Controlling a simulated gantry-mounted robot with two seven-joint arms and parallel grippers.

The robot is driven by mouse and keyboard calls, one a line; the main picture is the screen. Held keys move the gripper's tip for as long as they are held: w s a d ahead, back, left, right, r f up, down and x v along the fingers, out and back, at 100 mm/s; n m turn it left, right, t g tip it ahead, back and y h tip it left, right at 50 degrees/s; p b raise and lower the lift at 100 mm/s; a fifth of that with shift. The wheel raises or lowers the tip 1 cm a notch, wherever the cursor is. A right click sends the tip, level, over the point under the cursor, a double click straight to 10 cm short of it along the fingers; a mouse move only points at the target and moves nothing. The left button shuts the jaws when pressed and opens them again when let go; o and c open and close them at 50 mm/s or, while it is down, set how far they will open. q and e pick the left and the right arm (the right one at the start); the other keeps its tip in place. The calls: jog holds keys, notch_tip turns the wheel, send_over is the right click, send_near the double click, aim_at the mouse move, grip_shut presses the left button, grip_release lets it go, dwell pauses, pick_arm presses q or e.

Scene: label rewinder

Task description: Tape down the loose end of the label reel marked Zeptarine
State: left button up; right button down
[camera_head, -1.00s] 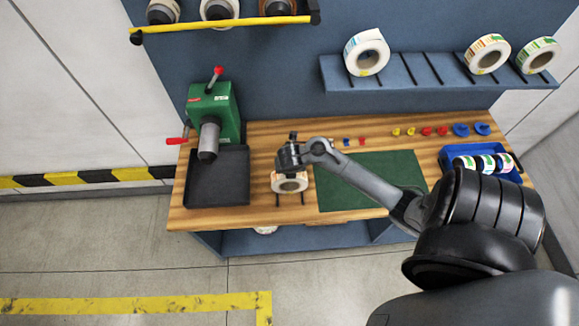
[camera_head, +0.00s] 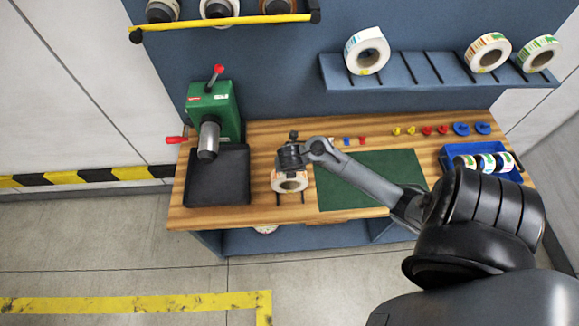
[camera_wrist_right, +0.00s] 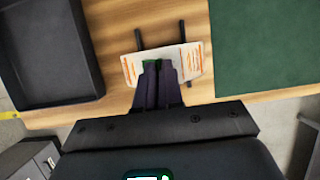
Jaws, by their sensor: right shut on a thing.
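A label reel (camera_head: 290,184), white with orange print, stands on edge at the bench's front, between two dark rods. It also shows in the right wrist view (camera_wrist_right: 131,68), seen from above. No name can be read on it, so I cannot tell whether it is Zeptarine. My right gripper (camera_wrist_right: 165,68) reaches down onto it from above, its dark fingers close together and shut on the reel. Small green patches show at the fingertips; I cannot tell what they are. The loose end cannot be made out. My left gripper is not in view.
A green press-like machine (camera_head: 212,108) with red handles and a black tray (camera_head: 218,180) stand left. A green mat (camera_head: 345,190) lies right of the reel. A blue bin (camera_head: 526,178) holds several reels. More reels (camera_head: 367,52) sit on the blue shelf (camera_head: 400,82). Small coloured pieces (camera_head: 427,131) line the back.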

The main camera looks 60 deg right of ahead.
jog(key=shift+f, duration=0.1)
dwell(0.7)
jog(key=c, duration=1.2)
grip_release()
